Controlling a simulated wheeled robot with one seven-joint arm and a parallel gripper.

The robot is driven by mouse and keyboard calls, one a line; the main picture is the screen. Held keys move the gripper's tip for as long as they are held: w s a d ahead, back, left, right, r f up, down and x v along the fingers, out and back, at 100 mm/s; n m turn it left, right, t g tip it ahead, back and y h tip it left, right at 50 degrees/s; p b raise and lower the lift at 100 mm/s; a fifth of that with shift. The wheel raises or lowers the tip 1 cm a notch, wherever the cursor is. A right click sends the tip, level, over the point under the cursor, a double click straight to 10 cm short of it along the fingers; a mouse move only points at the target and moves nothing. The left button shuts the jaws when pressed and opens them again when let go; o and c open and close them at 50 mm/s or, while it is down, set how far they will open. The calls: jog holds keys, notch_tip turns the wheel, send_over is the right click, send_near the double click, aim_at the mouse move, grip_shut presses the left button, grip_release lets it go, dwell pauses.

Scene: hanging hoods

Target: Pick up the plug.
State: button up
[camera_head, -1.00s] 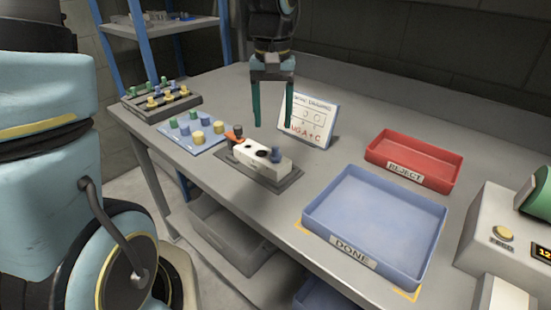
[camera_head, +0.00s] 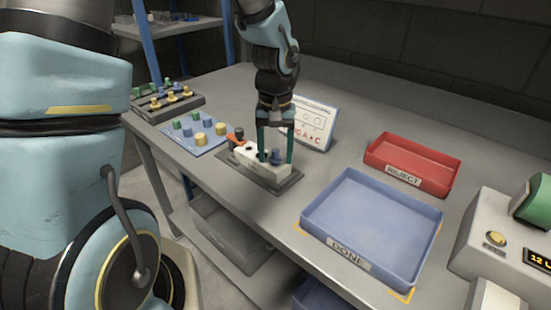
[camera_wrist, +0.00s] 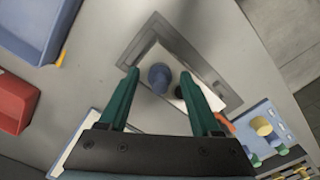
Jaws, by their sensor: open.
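A blue plug (camera_head: 275,155) stands upright in the white block (camera_head: 270,170). The block sits on a dark grey base plate (camera_head: 288,185) on the table. My gripper (camera_head: 276,159) points down over the block with its two green fingers apart, one on each side of the blue plug. In the wrist view the plug (camera_wrist: 160,77) shows between the fingertips, with a gap to each finger. A dark hole beside the plug is partly hidden by a finger.
A blue mat (camera_head: 196,142) with several plugs and a dark rack (camera_head: 150,113) stand to the left. An upright drawing card (camera_head: 318,125) is close behind my gripper. A blue DONE tray (camera_head: 345,260) and red REJECT tray (camera_head: 385,160) are to the right.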

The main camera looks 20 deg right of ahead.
grip_shut()
dwell(0.3)
